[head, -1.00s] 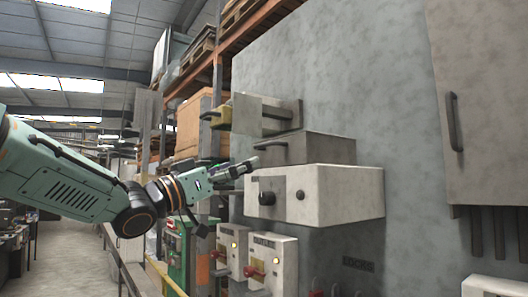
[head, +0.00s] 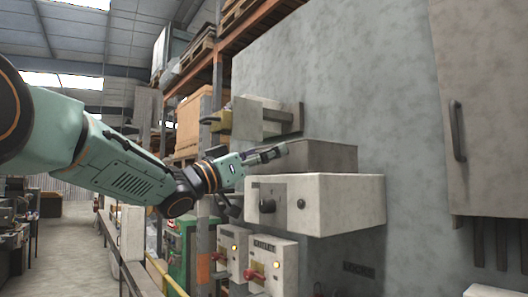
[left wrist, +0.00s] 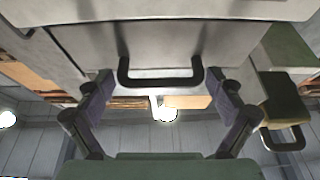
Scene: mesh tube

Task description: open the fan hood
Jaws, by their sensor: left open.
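The grey hood box (head: 325,155) juts from the wall above a white control box with knobs. In the left wrist view, its grey front panel (left wrist: 130,40) carries a dark U-shaped handle (left wrist: 160,82). My left gripper (head: 275,153) is at the front left of the hood, and it hides the handle in the head view. In the left wrist view, the fingers of my left gripper (left wrist: 160,98) are spread wide on either side of the handle. I cannot tell whether they touch it. My right gripper is not in view.
The white control box (head: 340,203) sits just below the hood. A box with a yellow front (head: 222,122) and handle juts out behind. Switch boxes (head: 272,262) hang below. A wall cabinet (head: 485,100) is at the right. The aisle at the left is clear.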

